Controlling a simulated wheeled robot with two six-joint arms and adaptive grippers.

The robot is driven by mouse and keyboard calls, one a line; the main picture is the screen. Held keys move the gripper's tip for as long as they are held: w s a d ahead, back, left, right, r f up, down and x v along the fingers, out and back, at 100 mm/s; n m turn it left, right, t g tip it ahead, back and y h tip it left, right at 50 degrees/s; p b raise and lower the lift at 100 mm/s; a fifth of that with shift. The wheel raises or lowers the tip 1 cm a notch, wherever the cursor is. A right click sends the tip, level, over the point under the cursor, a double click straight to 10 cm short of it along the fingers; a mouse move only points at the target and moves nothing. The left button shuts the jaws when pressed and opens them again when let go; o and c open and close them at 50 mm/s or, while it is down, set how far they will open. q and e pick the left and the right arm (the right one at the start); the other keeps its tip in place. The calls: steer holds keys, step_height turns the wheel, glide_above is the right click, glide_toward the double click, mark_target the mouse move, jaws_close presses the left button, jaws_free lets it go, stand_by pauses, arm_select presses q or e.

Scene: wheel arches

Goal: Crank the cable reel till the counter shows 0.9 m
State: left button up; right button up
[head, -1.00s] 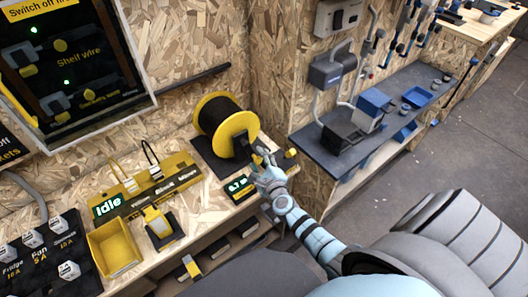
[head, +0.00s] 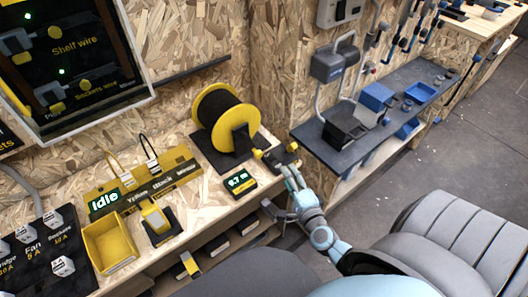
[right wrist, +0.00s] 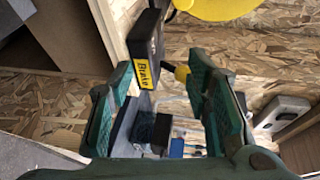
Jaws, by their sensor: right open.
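The cable reel (head: 207,104) has yellow flanges and dark cable wound on it. It stands on a black base on the wooden bench. A yellow knob (head: 257,153) shows beside its front, next to a dark block (head: 279,158). The counter (head: 240,181) in front reads about 0.7 m in small digits. My right gripper (head: 280,191) is open and empty, in front of the bench edge and apart from the knob. My left gripper is not in view.
A dark side shelf (head: 318,146) with blue boxes lies to the right. Open floor is at the far right.

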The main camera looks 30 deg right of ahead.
mark_target(260, 157)
steer(key=w+n+t+y+b, duration=0.1)
steer(key=w+n+b, duration=0.1)
steer(key=n, duration=0.5)
steer(key=w+a+n+t+y+b, duration=0.1)
steer(key=w+n+y+b, duration=0.1)
steer(key=n, duration=0.5)
steer(key=w+a+n+t+y+b, duration=0.1)
steer(key=w+n+y+b, duration=0.1)
steer(key=n, duration=0.6)
steer(key=shift+w+a+f, duration=0.1)
steer(key=shift+w+f, duration=0.1)
steer(key=shift+w, duration=0.55)
steer(key=w+b, duration=0.3)
steer(key=b, duration=0.5)
steer(key=shift+w+a, duration=0.1)
steer(key=shift+w, duration=0.3)
steer(key=w+b, duration=0.2)
steer(key=shift+r+b, duration=0.2)
steer(key=shift+b, duration=0.2)
steer(key=shift+a+r, duration=0.1)
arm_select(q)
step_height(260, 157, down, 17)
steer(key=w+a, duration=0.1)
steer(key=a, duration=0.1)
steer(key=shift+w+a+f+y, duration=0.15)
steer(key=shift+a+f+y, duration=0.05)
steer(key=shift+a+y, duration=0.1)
arm_select(e)
steer(key=shift+r, duration=0.15)
